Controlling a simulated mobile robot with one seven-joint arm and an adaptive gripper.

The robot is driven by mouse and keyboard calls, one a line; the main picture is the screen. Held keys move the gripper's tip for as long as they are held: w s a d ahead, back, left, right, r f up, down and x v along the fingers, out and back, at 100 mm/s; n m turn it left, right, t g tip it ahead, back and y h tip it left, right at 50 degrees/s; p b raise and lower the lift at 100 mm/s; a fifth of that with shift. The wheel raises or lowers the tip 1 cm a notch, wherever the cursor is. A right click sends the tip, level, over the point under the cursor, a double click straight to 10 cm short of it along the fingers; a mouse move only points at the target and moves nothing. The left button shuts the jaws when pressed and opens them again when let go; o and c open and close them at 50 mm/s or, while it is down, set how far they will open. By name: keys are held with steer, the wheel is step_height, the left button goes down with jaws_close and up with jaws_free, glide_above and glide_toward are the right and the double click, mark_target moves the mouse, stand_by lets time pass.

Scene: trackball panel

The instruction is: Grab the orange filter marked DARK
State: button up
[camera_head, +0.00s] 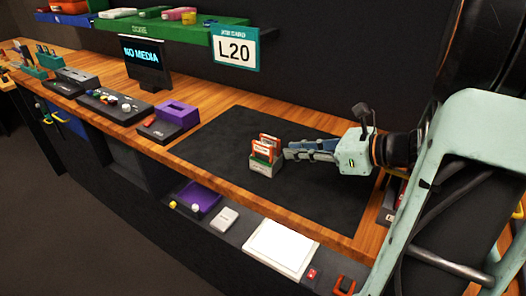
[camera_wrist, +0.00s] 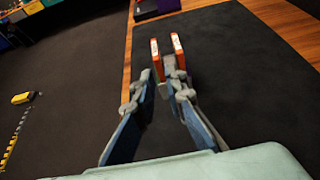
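Two orange filters stand upright side by side in a small grey and green holder (camera_head: 265,166) on the black mat. The rear filter (camera_head: 270,139) and front filter (camera_head: 261,147) carry pale labels too small to read, so I cannot tell which is marked DARK. In the wrist view the left filter (camera_wrist: 155,60) and right filter (camera_wrist: 178,52) stand just beyond my fingertips. My gripper (camera_head: 288,152) comes in from the right, close to the holder. In the wrist view my gripper (camera_wrist: 164,80) has its fingers apart with nothing held between them. Contact with the filters cannot be told.
The black mat (camera_head: 210,140) is clear around the holder. A purple-topped box (camera_head: 175,117), a control panel (camera_head: 115,105) and a NO MEDIA screen (camera_head: 145,60) stand left on the wooden bench. A lower panel with a trackball (camera_head: 195,208) and white pad (camera_head: 281,249) lies in front.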

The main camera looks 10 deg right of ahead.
mark_target(253, 151)
steer(key=b+x, duration=0.1)
steer(key=x, duration=0.9)
steer(key=shift+a, duration=0.2)
steer(key=shift+c, duration=0.5)
jaws_close()
